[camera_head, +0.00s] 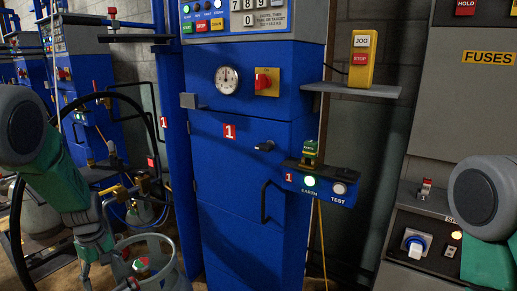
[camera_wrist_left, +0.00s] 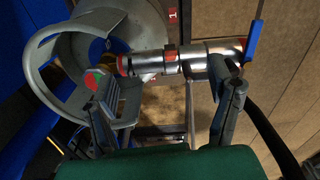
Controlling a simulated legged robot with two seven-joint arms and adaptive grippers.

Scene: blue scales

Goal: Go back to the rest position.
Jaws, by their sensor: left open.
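My left gripper (camera_head: 108,277) hangs at the lower left of the head view, by the grey collar of a gas cylinder (camera_head: 172,271). In the left wrist view my left gripper (camera_wrist_left: 163,85) is open, its two fingers apart. A shiny metal fitting with red bands (camera_wrist_left: 193,56) crosses the space between or beyond the fingers; I cannot tell whether they touch it. The cylinder's ring collar (camera_wrist_left: 45,62) is at the left finger's side. My right arm's grey and green links show at the right edge of the head view; the right gripper is out of frame.
The blue cabinet (camera_head: 240,230) stands in the middle, with an earth/test box (camera_head: 318,187) jutting out. A shelf (camera_head: 352,90) carries a yellow jog/stop box (camera_head: 362,58). A grey fuse panel (camera_head: 460,110) is at right. Hoses and brass valves crowd the lower left.

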